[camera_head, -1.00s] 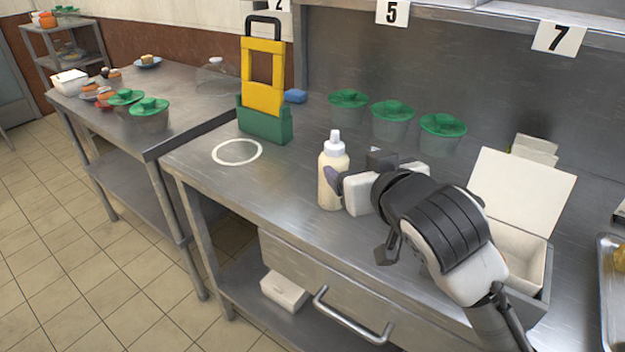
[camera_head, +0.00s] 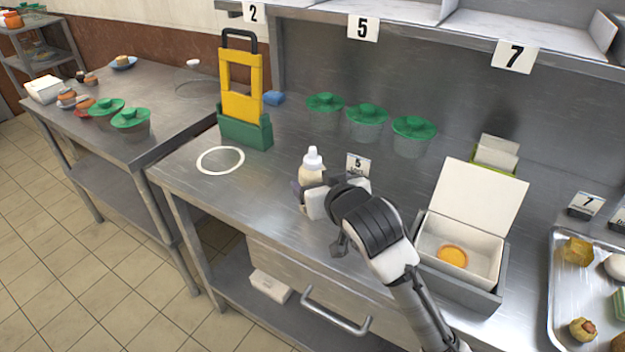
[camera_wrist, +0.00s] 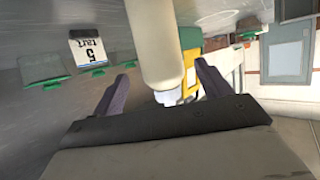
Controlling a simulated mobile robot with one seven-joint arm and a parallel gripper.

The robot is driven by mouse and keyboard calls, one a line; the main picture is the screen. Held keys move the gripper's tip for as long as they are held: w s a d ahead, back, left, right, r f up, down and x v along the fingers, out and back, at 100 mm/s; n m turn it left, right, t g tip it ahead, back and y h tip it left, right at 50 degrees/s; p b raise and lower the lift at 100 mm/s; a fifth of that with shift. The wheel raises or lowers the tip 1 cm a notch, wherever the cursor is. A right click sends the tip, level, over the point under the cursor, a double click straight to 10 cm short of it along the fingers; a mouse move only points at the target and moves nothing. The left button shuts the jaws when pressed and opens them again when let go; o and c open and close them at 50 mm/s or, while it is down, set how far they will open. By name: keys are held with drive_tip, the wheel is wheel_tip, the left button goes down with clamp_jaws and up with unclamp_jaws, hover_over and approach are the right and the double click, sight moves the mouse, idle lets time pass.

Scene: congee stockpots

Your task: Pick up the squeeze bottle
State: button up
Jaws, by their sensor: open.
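The squeeze bottle (camera_head: 312,163) is cream with a white cap and stands upright on the steel counter in the head view. My gripper (camera_head: 308,192) is at its near side and hides its lower part. In the wrist view the bottle (camera_wrist: 156,45) lies between the two dark fingers of my open gripper (camera_wrist: 160,90). A gap shows between each finger and the bottle, so neither finger is seen touching it.
A yellow and green stand (camera_head: 243,130) is behind left, near a white ring (camera_head: 220,160) on the counter. Several green-lidded containers (camera_head: 367,122) line the back. A small number card (camera_head: 357,166) stands behind my gripper. An open white box (camera_head: 478,198) and a food tray (camera_head: 556,300) are to the right.

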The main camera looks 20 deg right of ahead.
drive_tip(key=shift+p+x, duration=1)
drive_tip(key=shift+x, duration=2.25)
drive_tip(key=shift+a, duration=0.1)
drive_tip(key=c, duration=0.8)
